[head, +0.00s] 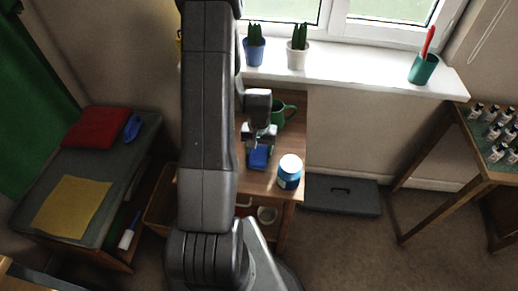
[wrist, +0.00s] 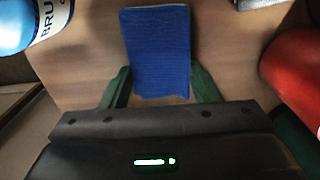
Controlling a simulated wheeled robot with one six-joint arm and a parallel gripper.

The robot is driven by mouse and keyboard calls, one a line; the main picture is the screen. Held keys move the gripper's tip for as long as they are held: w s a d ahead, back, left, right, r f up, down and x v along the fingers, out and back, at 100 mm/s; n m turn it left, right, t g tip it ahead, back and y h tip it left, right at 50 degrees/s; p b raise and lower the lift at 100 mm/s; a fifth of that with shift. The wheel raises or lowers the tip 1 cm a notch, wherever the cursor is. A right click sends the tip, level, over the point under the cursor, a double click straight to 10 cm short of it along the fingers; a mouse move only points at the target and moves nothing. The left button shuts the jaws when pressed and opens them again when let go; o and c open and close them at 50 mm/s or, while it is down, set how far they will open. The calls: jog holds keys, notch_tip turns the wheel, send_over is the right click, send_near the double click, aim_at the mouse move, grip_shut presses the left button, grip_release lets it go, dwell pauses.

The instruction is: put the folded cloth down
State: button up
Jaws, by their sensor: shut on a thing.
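The folded cloth is blue and shows in my gripper in the head view (head: 258,158) and in the wrist view (wrist: 160,45). My gripper (head: 259,146) is over the wooden table (head: 257,186) below the window. Its green fingers in the wrist view (wrist: 160,72) stand at either side of the cloth's near end and are shut on it. The cloth is close to the tabletop; I cannot tell whether it touches.
A blue jar with a white lid (head: 289,171) stands just right of the cloth. A green mug (head: 281,113) is behind. A red rounded thing (wrist: 295,70) is close on the wrist view's right. Bare tabletop shows near the table's front. My arm hides the table's left part.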

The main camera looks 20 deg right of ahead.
aim_at(259, 150)
jog(key=shift+f, duration=0.15)
jog(key=o, duration=0.4)
jog(key=shift+f, duration=0.1)
jog(key=o, duration=0.5)
notch_tip(259, 150, up, 12)
jog(key=shift+r, duration=0.25)
jog(key=shift+f, duration=5.55)
jog(key=shift+f, duration=0.1)
